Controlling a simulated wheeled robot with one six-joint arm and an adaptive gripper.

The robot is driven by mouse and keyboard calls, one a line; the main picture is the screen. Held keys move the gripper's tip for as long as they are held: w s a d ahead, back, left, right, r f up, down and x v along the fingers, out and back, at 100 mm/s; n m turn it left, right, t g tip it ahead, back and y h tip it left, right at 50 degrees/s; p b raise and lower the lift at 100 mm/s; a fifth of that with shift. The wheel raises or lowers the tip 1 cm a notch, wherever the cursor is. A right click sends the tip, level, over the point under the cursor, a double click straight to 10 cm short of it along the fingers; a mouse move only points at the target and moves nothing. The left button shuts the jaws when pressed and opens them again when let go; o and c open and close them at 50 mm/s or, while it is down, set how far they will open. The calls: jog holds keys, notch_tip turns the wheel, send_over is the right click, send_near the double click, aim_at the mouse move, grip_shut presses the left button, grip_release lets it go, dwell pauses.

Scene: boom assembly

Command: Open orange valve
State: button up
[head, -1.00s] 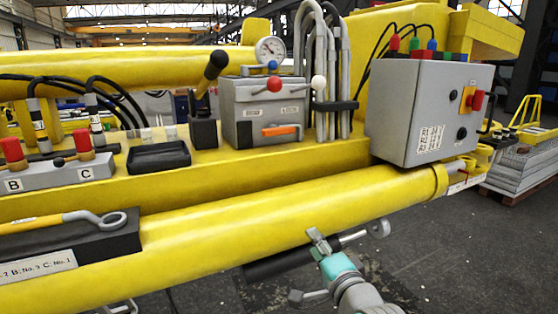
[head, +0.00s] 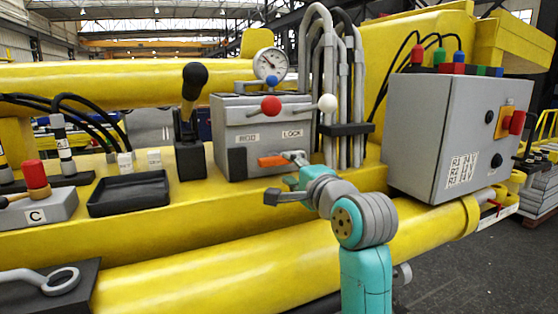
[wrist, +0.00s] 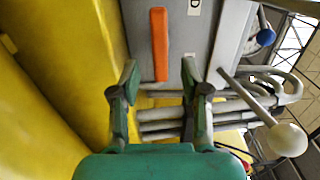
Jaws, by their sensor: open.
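The orange valve handle (head: 272,161) lies level on the lower front of the grey valve box (head: 232,113), below the ROD and LOCK labels. My gripper (head: 285,184) is just in front of the box, below and right of the handle, and hides part of the box's lower right. In the wrist view the orange handle (wrist: 160,44) stands as an upright bar ahead of my gripper (wrist: 158,78). Its near end lies at about the gap between the two fingers. The fingers are apart with nothing held between them.
A red-knobbed lever (head: 270,105) and a white-knobbed lever (head: 327,103) stick out above the handle. Grey pipes (head: 330,80) rise right of the box. A black-knobbed lever (head: 192,90) stands left. A grey control cabinet (head: 430,130) is farther right.

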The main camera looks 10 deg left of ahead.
aim_at(280, 162)
jog(key=x, duration=0.7)
grip_shut()
